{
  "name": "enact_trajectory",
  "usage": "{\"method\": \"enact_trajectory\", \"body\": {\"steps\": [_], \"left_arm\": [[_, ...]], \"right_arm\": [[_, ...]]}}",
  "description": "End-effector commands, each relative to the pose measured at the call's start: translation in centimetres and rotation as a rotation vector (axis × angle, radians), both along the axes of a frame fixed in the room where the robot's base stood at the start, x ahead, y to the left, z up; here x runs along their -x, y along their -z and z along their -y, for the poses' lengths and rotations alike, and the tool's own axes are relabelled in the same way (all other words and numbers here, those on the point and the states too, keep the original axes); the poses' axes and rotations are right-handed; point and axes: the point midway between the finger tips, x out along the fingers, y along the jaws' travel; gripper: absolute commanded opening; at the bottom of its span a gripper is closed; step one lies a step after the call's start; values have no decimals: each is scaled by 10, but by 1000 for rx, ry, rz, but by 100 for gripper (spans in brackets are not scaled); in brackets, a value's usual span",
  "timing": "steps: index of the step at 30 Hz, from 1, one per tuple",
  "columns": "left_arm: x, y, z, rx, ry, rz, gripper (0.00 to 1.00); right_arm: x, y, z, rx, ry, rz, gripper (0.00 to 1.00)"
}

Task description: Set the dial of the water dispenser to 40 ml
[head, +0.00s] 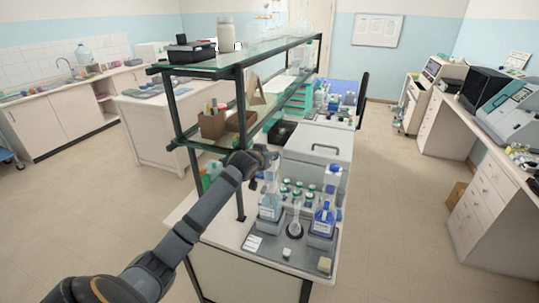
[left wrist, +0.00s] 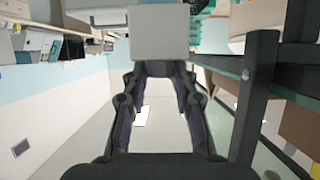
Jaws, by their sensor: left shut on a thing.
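The water dispenser looks to be the clear bottle (head: 269,208) with a pale head, at the left of the grey tray on the bench. My left arm reaches in from the lower left, and its gripper (head: 262,159) is at the dispenser's head. In the left wrist view my left gripper (left wrist: 160,70) is shut on a plain pale block (left wrist: 158,33), which I take to be the dispenser's dial. The dial's marks and setting cannot be read. My right gripper is in neither view.
A similar dispenser with blue liquid (head: 323,218) stands at the right of the tray (head: 268,244). Several green-capped bottles stand behind, and a small round-based flask (head: 295,230) stands between the dispensers. A dark-framed glass shelf (head: 240,90) rises close beside my gripper.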

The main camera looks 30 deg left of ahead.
Motion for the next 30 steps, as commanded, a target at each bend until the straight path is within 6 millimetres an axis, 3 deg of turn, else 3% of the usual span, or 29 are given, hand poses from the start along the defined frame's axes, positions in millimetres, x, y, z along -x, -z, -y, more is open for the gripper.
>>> {"method": "enact_trajectory", "body": {"steps": [14, 30], "left_arm": [[-1, 0, 3, 3, -89, 2, 0], [-5, 4, 9, 6, -520, 0, 0]], "right_arm": [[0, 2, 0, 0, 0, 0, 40], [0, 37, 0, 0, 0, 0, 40]]}}
